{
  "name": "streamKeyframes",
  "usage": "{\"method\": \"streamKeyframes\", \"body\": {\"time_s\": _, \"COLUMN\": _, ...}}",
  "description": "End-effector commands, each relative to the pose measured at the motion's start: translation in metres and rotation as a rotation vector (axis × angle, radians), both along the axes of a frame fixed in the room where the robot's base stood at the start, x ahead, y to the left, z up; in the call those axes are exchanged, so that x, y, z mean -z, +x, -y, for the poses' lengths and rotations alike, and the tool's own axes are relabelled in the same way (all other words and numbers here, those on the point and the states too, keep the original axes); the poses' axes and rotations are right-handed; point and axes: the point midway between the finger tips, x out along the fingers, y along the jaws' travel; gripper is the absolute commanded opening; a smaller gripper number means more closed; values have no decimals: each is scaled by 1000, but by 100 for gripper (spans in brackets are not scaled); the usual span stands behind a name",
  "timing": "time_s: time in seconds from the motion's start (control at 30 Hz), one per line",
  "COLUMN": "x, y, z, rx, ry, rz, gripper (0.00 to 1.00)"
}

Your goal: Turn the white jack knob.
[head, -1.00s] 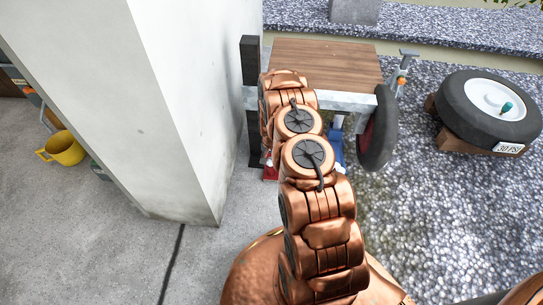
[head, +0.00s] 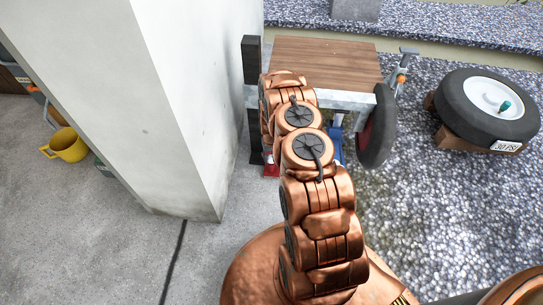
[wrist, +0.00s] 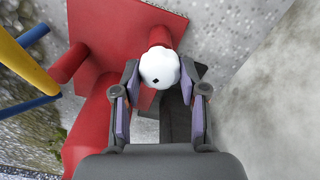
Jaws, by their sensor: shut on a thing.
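The white jack knob (wrist: 159,68) sits between the two fingers of my gripper (wrist: 160,86) in the wrist view. The gripper is shut on it, with a finger pad on each side. The knob has a small dark mark on its face. It is at the end of a red jack (wrist: 110,65) with red tubes and a red plate. In the head view only a small red part of the jack (head: 271,171) shows beside my arm. My arm hides the knob and gripper there.
A trailer with a wooden deck (head: 325,62) and a dark wheel (head: 377,128) stands ahead. A white wall (head: 170,100) is close on the left. A tyre marked 30 PSI (head: 488,108) lies at right. Gravel lies between.

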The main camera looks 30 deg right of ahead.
Motion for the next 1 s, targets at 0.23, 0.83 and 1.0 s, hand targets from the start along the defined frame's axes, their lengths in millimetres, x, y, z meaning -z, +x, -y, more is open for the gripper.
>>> {"method": "streamKeyframes", "body": {"time_s": 0.23, "x": 1, "y": -4, "z": 0, "rx": 1, "ry": 3, "rz": -8, "gripper": 8}}
{"method": "streamKeyframes", "body": {"time_s": 0.83, "x": 0, "y": -1, "z": 0, "rx": -1, "ry": 1, "rz": -3, "gripper": 68}}
{"method": "streamKeyframes", "body": {"time_s": 1.0, "x": -4, "y": -1, "z": 0, "rx": -1, "ry": 1, "rz": -2, "gripper": 68}}
